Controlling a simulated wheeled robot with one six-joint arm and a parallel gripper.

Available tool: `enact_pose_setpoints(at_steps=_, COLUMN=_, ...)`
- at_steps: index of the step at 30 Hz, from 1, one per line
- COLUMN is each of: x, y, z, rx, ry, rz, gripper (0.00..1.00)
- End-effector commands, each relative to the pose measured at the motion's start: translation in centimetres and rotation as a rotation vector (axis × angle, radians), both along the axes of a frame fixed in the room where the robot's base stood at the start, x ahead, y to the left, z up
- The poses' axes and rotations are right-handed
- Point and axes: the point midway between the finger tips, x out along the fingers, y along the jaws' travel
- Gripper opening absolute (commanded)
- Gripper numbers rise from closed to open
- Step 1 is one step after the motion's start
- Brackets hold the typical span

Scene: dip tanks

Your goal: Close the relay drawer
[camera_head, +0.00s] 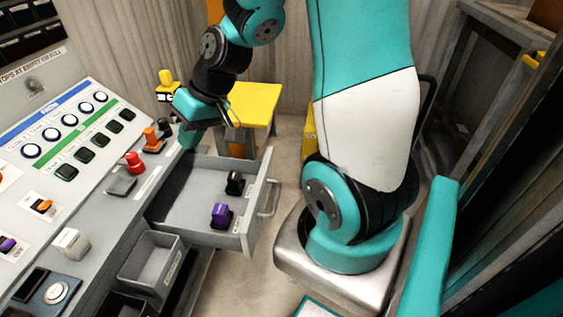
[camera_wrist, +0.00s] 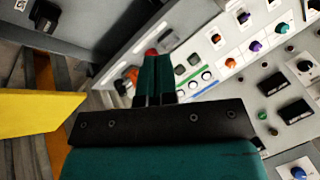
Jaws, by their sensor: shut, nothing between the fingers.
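The relay drawer (camera_head: 190,222) is grey and stands pulled out of the console in the head view. It holds a black relay (camera_head: 235,182) and a purple relay (camera_head: 221,215). Its front panel has a bar handle (camera_head: 268,197) on the right side. My gripper (camera_head: 190,138) is shut and empty, by the drawer's far side near the console. Contact cannot be told. In the wrist view, my shut fingers (camera_wrist: 153,70) point toward the console. Part of the drawer (camera_wrist: 80,45) shows at upper left there, with a dark relay (camera_wrist: 45,15).
The sloped console (camera_head: 85,130) carries dials, buttons and a red knob (camera_head: 134,161). Open grey bins (camera_head: 150,262) sit below its edge, left of the drawer. A yellow-topped stand (camera_head: 254,104) is behind the drawer. Bare floor shows beyond the handle, beside my base.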

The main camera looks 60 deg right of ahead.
Motion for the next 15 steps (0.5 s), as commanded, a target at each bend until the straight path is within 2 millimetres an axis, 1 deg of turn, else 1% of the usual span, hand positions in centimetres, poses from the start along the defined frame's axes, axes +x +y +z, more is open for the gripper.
enact_pose_setpoints(at_steps=1, x=0.6, y=-4.3, z=-2.9, rx=0.017, ry=-0.005, rz=-0.134, gripper=0.00)
enact_pose_setpoints(at_steps=2, x=0.8, y=-6.6, z=-4.3, rx=0.023, ry=-0.015, rz=-0.204, gripper=0.00)
enact_pose_setpoints(at_steps=3, x=0.8, y=-9.7, z=-6.0, rx=0.026, ry=-0.031, rz=-0.297, gripper=0.00)
enact_pose_setpoints(at_steps=4, x=0.5, y=-12.0, z=-7.4, rx=0.028, ry=-0.042, rz=-0.368, gripper=0.00)
enact_pose_setpoints(at_steps=5, x=0.1, y=-14.3, z=-8.7, rx=0.027, ry=-0.054, rz=-0.436, gripper=0.00)
enact_pose_setpoints(at_steps=6, x=-0.8, y=-17.1, z=-10.4, rx=0.025, ry=-0.067, rz=-0.524, gripper=0.00)
enact_pose_setpoints(at_steps=8, x=-2.4, y=-20.7, z=-12.7, rx=0.019, ry=-0.084, rz=-0.646, gripper=0.00)
enact_pose_setpoints(at_steps=9, x=-3.7, y=-22.8, z=-14.2, rx=0.013, ry=-0.093, rz=-0.720, gripper=0.00)
enact_pose_setpoints(at_steps=10, x=-4.7, y=-24.2, z=-15.2, rx=0.007, ry=-0.100, rz=-0.771, gripper=0.00)
enact_pose_setpoints(at_steps=12, x=-6.8, y=-26.7, z=-17.1, rx=-0.004, ry=-0.110, rz=-0.871, gripper=0.00)
enact_pose_setpoints(at_steps=15, x=-9.0, y=-28.8, z=-18.9, rx=-0.020, ry=-0.119, rz=-0.966, gripper=0.00)
